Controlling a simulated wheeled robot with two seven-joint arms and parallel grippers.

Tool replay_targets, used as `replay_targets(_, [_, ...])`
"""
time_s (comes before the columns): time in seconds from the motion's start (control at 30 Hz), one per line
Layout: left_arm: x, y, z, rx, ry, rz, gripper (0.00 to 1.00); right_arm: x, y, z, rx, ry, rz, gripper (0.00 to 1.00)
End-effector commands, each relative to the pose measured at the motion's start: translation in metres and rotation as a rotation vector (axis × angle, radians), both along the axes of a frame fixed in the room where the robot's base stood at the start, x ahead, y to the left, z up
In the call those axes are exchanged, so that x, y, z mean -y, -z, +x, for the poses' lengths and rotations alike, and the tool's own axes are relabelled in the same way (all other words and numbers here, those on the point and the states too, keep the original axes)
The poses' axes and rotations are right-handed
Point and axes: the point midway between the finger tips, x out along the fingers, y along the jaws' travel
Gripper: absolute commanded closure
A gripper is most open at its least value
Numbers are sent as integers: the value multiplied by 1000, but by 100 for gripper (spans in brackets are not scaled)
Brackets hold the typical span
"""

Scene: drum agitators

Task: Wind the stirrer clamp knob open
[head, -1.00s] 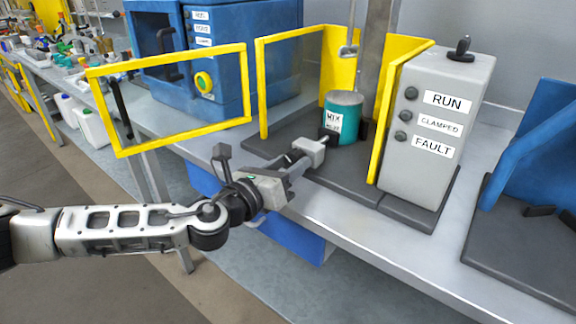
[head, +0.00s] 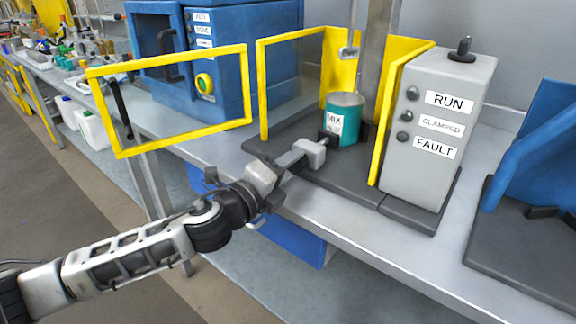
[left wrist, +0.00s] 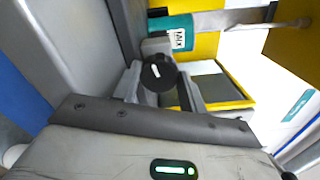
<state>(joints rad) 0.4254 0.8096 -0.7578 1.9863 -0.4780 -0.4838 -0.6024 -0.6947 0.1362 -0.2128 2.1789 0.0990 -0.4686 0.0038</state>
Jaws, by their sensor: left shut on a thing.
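The clamp knob (left wrist: 158,73) is black and round with a white mark, and shows between the fingers in the left wrist view. My left gripper (head: 287,162) is shut on it; in the head view the fingers and wrist hide the knob. Just beyond is the grey clamp block (head: 311,152), with a dark pad at the teal can (head: 345,118) labelled MIX. I cannot tell whether the pad touches the can. The can stands upright on the dark base of the stirrer, in front of its grey column (head: 375,60). My right gripper is not in view.
A yellow-framed guard door (head: 168,100) stands open at the left. Yellow guard panels (head: 388,115) flank the can. A grey control box (head: 432,140) with RUN, CLAMPED and FAULT labels stands at the right. A blue machine (head: 215,85) is behind.

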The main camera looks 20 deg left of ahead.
Motion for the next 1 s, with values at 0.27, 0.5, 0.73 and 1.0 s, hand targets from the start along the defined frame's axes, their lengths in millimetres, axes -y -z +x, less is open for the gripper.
replay_targets(0.27, [0,1,-1,-96,-1,-253,81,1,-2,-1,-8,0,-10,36])
replay_targets(0.5, [0,1,0,-173,-2,-466,81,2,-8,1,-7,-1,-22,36])
replay_targets(0.73, [0,1,0,-242,-2,-658,81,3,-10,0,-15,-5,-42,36])
replay_targets(1.0, [1,2,-1,-302,-1,-825,81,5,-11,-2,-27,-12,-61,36])
